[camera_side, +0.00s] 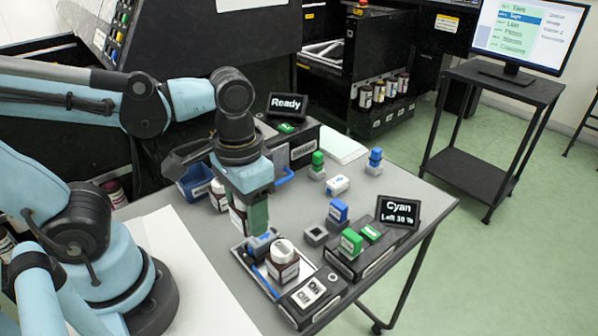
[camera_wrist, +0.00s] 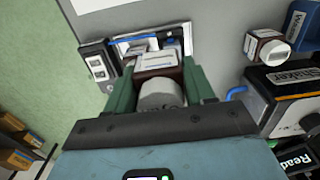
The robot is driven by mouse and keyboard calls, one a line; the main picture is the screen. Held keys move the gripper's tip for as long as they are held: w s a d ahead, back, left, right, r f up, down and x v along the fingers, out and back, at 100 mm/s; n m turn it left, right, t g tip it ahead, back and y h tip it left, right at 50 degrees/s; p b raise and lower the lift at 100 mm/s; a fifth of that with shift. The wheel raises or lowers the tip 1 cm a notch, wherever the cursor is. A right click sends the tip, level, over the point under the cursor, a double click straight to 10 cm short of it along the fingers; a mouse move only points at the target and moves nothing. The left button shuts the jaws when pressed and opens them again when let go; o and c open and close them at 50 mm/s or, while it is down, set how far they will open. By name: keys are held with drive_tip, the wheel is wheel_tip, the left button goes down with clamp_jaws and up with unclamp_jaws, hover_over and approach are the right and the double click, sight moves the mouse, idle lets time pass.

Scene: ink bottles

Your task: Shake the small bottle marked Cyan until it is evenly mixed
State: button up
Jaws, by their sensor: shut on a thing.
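My gripper (camera_side: 252,218) has green fingers and is shut on a small brown bottle (camera_side: 238,217) with a white label. In the wrist view the fingers (camera_wrist: 160,88) close on both sides of this bottle, whose white cap (camera_wrist: 160,93) faces the camera. Its label writing is too small to read, so I cannot tell if it is marked Cyan. A second brown bottle (camera_side: 282,262) with a white cap stands upright on the framed plate (camera_side: 241,252). A third white-capped bottle (camera_side: 218,196) is beside the blue bin; one also shows in the wrist view (camera_wrist: 266,48).
A black shaker (camera_wrist: 285,82) with a "Ready" display (camera_side: 287,105) stands behind. A display (camera_side: 398,211) reads "Cyan Left 10 %". An On/Off switch box (camera_side: 311,294) is in front. Green and blue stamps stand at right. The blue bin (camera_side: 196,182) is near my arm.

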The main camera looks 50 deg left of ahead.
wheel_tip(320, 180, up, 5)
drive_tip(key=shift+r, duration=0.1)
wheel_tip(320, 180, down, 5)
drive_tip(key=shift+f, duration=0.1)
wheel_tip(320, 180, up, 6)
drive_tip(key=shift+f, duration=0.25)
wheel_tip(320, 180, down, 6)
drive_tip(key=shift+r, duration=0.15)
drive_tip(key=shift+r, duration=0.15)
